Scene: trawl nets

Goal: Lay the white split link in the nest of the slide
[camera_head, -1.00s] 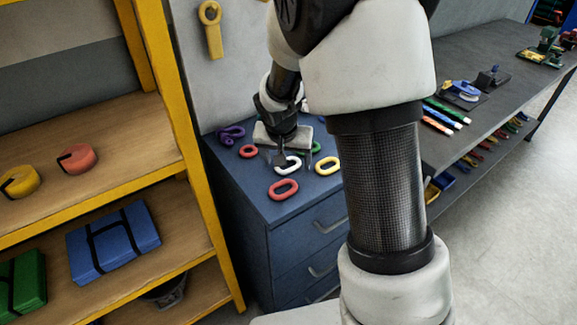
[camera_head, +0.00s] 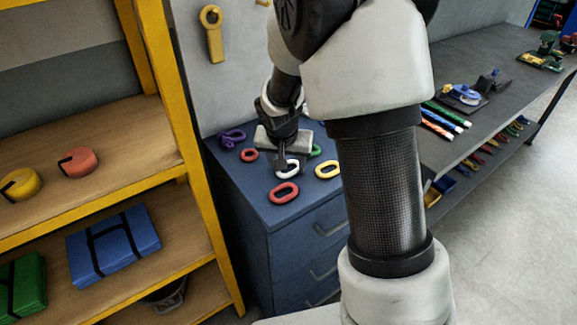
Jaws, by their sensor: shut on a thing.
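The white split link (camera_head: 291,170) is at the top of the blue drawer cabinet (camera_head: 262,190), among other coloured links. My gripper (camera_head: 284,163) points down over it and is shut on it; the fingers hide part of the link. I cannot tell whether the link still touches the cabinet top. The slide with its nest is not clearly made out; a dark fixture with blue and white parts (camera_head: 464,94) on the grey bench at the right may be it.
A red link (camera_head: 284,193), a yellow link (camera_head: 328,170), a smaller red link (camera_head: 250,155) and a purple one (camera_head: 231,138) lie close around. A green link (camera_head: 315,152) is partly hidden. A yellow-framed shelf (camera_head: 187,150) stands at the left. Coloured sticks (camera_head: 440,120) lie on the bench (camera_head: 455,58).

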